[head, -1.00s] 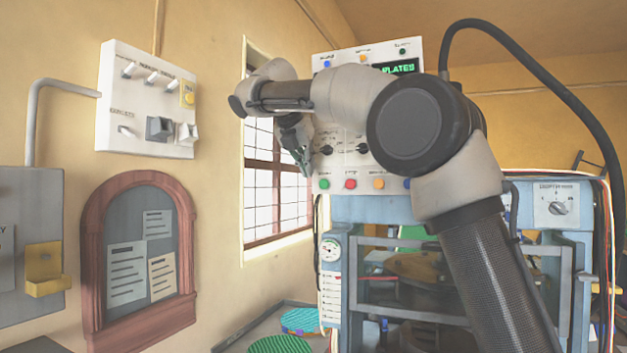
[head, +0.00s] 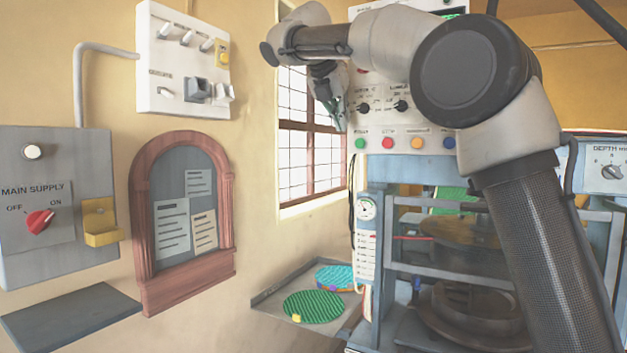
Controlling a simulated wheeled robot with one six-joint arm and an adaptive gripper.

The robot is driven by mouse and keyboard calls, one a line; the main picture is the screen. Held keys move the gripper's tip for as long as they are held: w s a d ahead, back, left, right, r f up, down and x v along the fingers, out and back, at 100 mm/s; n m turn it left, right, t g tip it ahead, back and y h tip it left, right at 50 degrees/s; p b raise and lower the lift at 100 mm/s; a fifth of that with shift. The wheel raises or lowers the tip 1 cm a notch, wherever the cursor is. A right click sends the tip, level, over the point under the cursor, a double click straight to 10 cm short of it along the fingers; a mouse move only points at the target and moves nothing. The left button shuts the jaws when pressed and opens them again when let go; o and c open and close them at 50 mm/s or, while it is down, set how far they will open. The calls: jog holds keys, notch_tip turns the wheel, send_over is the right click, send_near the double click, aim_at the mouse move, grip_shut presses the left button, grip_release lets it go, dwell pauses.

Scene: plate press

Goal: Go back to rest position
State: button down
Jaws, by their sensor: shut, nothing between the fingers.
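My gripper (head: 338,112) hangs below my bent arm in the upper middle of the head view, in front of the window and left of the press's control panel (head: 405,125). It is small here and partly dark against the window. Its fingers are shut with nothing seen between them. The panel has knobs and a row of green, red, orange and blue buttons. My arm hides the panel's upper right part and some of the press (head: 372,240).
On the left wall are the main supply box (head: 20,258) with a red knob, a white switch box (head: 160,75) and an arched notice board (head: 172,263). A grey shelf (head: 70,318) juts out low left. A tray (head: 268,303) beside the press bears green and blue textured discs.

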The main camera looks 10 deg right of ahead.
jog(key=w+a+f+m+y, duration=0.1)
jog(key=a+f+m, duration=0.2)
jog(key=f+m, duration=0.45)
jog(key=s+d+f+m+g+y, duration=0.25)
jog(key=s+f+m, duration=0.35)
jog(key=f, duration=0.3)
jog(key=s+d+f+m, duration=0.5)
jog(key=s+d, duration=0.1)
jog(key=s, duration=0.4)
jog(key=s+d+f+m+y, duration=0.1)
jog(key=s+d+f+m, duration=0.4)
jog(key=s, duration=0.6)
jog(key=s+d+f+m, duration=0.5)
jog(key=s+d+f, duration=0.2)
jog(key=s+d, duration=0.2)
jog(key=shift+s+y, duration=0.35)
jog(key=shift+s, duration=0.9)
jog(key=shift+d+g, duration=0.2)
jog(key=shift+g, duration=0.05)
